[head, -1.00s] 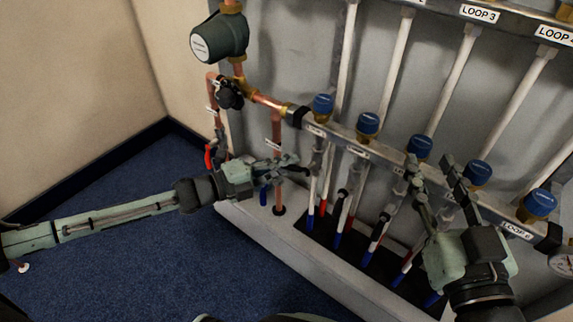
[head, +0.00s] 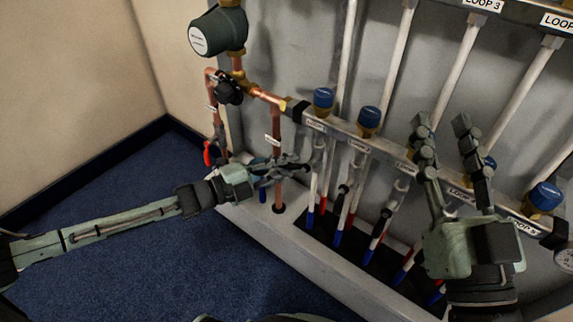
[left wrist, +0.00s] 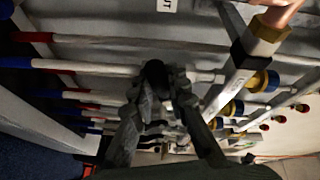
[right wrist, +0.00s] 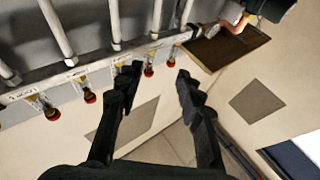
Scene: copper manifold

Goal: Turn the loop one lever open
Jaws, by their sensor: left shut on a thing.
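The manifold's lower bar (head: 345,138) has label plates, and the loop one plate (head: 315,125) is at its left end, under the first blue cap (head: 323,97). My left gripper (head: 298,164) is beside the loop one valve, just below that plate. It is shut on the loop one lever, which its fingers mostly hide in the head view. In the left wrist view a dark lever end (left wrist: 155,70) shows between the fingers (left wrist: 158,90). My right gripper (head: 443,122) is open and empty in front of the bar's right part; its spread fingers also show in the right wrist view (right wrist: 157,78).
Blue carpet (head: 150,250) is clear at the front left.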

